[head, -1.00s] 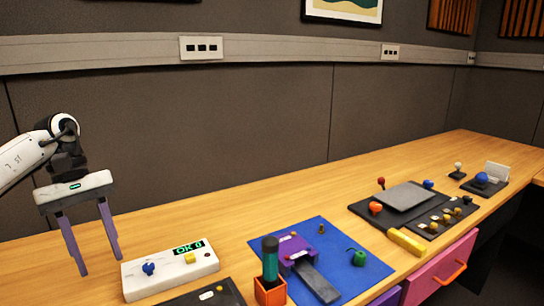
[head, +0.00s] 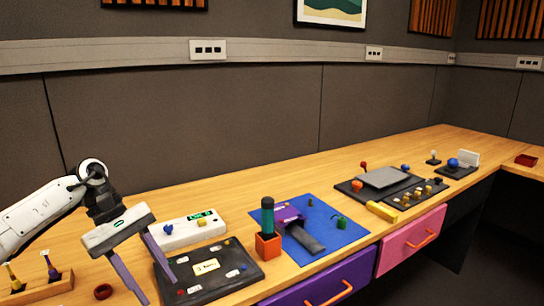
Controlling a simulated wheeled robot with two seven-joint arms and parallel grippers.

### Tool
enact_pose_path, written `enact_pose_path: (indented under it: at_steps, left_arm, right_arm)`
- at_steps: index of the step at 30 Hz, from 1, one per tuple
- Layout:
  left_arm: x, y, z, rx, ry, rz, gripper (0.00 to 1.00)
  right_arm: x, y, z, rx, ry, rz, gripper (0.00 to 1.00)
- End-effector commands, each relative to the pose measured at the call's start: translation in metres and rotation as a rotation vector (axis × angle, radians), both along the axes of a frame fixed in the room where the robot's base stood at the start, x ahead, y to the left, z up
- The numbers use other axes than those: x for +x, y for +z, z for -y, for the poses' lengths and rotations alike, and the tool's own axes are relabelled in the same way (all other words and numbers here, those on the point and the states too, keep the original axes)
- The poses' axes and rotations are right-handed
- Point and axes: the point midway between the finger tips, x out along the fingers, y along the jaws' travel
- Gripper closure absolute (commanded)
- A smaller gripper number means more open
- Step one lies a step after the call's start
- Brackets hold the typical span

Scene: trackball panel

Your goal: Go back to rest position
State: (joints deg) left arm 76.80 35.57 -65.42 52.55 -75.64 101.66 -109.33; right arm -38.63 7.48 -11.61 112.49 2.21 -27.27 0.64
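My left gripper (head: 150,272) comes in from the left in the head view. Its two purple fingers are spread wide with nothing between them. It is above the front left of the wooden desk (head: 290,182), to the left of a black panel (head: 222,272). The trackball panel (head: 460,169), with its blue ball (head: 453,162) and a white upright card, stands far to the right, well away from the gripper. My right gripper does not show.
A white box with a green display (head: 192,230) stands behind the gripper. A blue mat (head: 345,235), an orange cup (head: 268,246) with a dark cylinder, and a black tray (head: 350,190) lie rightward. Purple (head: 318,285) and pink (head: 398,250) drawers are below. A wooden stand (head: 50,290) is at left.

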Motion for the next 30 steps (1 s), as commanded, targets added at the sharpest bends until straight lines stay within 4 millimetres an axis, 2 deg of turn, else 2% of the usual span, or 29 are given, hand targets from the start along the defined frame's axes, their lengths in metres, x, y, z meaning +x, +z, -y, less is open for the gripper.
enact_pose_path:
  at_steps: [1, 5, 8, 9, 12, 15, 18, 21, 23, 26, 27, 28, 30]
  left_arm:
    - [-0.002, -0.011, 0.019, -0.039, 0.017, -0.016, 0.58]
    - [-0.01, -0.036, 0.076, -0.18, 0.111, -0.079, 0.58]
    - [-0.023, -0.053, 0.141, -0.353, 0.244, -0.195, 0.58]
    - [-0.03, -0.056, 0.167, -0.435, 0.317, -0.263, 0.58]
    - [-0.042, -0.054, 0.221, -0.636, 0.521, -0.477, 0.58]
    - [-0.048, -0.047, 0.253, -0.816, 0.741, -0.74, 0.58]
    - [-0.046, -0.044, 0.263, -0.972, 0.975, -1.047, 0.58]
    - [-0.041, -0.052, 0.254, -1.104, 1.214, -1.39, 0.58]
    - [-0.038, -0.065, 0.241, -1.17, 1.359, -1.61, 0.58]
    - [-0.043, -0.1, 0.211, -1.262, 1.597, -1.994, 0.58]
    - [-0.048, -0.118, 0.196, -1.293, 1.689, -2.151, 0.58]
    - [-0.054, -0.133, 0.186, 1.3, -1.74, 2.248, 0.58]
    - [-0.075, -0.17, 0.16, 1.102, -1.55, 2.074, 0.58]
  right_arm:
    - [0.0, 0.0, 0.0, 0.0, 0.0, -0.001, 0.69]
    - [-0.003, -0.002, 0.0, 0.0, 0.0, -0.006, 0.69]
    - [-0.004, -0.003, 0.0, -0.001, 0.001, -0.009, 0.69]
    - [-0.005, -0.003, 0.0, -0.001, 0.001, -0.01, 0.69]
    - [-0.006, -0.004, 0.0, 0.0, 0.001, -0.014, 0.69]
    - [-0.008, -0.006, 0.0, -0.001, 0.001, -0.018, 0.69]
    - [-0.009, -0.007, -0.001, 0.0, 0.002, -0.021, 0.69]
    - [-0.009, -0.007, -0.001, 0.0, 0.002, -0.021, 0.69]
    - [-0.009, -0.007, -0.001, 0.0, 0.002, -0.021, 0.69]
    - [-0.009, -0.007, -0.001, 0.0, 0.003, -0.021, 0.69]
    - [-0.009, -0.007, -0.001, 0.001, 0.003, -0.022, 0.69]
    - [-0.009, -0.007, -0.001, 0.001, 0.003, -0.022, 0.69]
    - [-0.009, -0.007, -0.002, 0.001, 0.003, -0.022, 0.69]
